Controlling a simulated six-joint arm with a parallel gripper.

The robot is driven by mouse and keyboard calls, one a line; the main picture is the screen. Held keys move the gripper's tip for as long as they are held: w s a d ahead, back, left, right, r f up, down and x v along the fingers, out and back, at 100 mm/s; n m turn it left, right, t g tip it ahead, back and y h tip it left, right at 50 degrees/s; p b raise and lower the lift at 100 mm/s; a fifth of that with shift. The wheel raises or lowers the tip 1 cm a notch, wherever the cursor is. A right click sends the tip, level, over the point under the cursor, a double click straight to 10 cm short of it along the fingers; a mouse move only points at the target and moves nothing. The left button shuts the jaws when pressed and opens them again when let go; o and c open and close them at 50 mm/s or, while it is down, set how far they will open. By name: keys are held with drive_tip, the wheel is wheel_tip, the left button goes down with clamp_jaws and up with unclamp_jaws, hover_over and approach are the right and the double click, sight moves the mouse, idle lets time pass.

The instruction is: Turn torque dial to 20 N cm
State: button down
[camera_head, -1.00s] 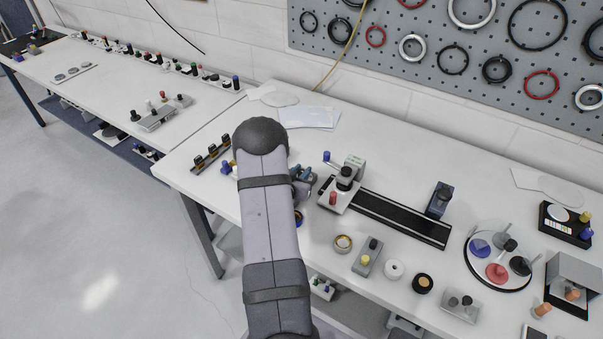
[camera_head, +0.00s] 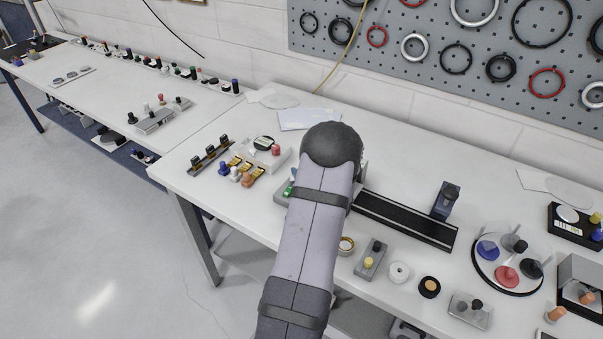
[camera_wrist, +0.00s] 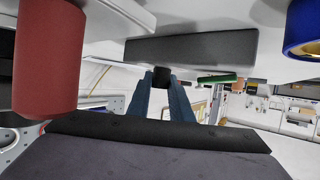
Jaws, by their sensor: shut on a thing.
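In the wrist view, the two blue-grey fingers of my gripper (camera_wrist: 165,97) close on a small black knob (camera_wrist: 161,77), which shows between their tips. I cannot tell from its visible face whether it is the torque dial, and no scale or 20 N cm mark is legible. A red cylinder (camera_wrist: 48,55) stands close at the left of the wrist view, apart from the fingers. A dark bar-shaped part (camera_wrist: 190,46) lies above the fingertips in that view. In the head view, my arm hides my gripper and most of the device behind it.
Right of my arm, a black rail (camera_head: 405,218) runs across the white table. A grey block with a yellow knob (camera_head: 370,260) and a white ring (camera_head: 399,272) stand in front of it. Left of my arm is a white box with a red knob (camera_head: 276,150).

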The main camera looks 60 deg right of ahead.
drive_tip(key=shift+d+r+n+t+y, duration=0.1)
drive_tip(key=shift+n+t+y, duration=0.4)
drive_tip(key=shift+n, duration=0.1)
drive_tip(key=shift+n+y, duration=0.3)
drive_tip(key=c, duration=1.6)
unclamp_jaws()
drive_tip(key=shift+b+v, duration=0.7)
drive_tip(key=shift+v, duration=2.95)
